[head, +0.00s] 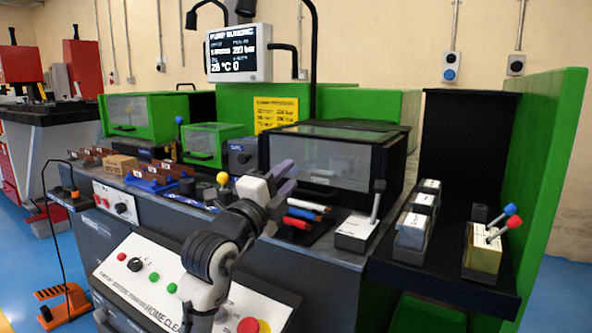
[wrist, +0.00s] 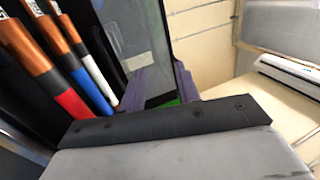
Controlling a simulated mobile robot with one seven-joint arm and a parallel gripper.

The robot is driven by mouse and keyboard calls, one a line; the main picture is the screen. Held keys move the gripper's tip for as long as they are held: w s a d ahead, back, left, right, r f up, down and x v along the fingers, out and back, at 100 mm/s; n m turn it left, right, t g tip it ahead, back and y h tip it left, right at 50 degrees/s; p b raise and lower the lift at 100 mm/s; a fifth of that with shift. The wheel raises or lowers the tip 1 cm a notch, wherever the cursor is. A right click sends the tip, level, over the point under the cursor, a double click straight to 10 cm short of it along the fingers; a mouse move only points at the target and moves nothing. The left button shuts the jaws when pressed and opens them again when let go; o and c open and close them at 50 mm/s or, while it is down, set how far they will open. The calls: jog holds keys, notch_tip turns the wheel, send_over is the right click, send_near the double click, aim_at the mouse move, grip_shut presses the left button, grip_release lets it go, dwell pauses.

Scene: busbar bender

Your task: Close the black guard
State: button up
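The black guard (head: 330,162) is a black-framed box with clear panes and a thin handle low on its front. It stands in the middle of the bench in the head view. Its front pane looks lowered, but I cannot tell whether it is fully shut. My gripper (head: 287,175) is in front of the guard's lower left part, fingers toward it. In the wrist view my gripper (wrist: 162,82) has two purple fingers apart with nothing visible between them. A clear pane with a dark edge (wrist: 136,35) lies beyond the fingers. Contact with the guard cannot be told.
Red, blue and white-handled tools (head: 303,214) lie before the guard; they also show in the wrist view (wrist: 75,75). A lever block (head: 357,229) stands front right. Green guards (head: 148,115) are left. A monitor (head: 239,52) hangs above. A green side panel (head: 548,165) bounds the right.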

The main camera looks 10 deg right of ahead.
jog(key=v, duration=0.8)
jog(key=shift+s+a+f, duration=0.2)
jog(key=shift+s+f, duration=0.05)
jog(key=shift+s, duration=0.05)
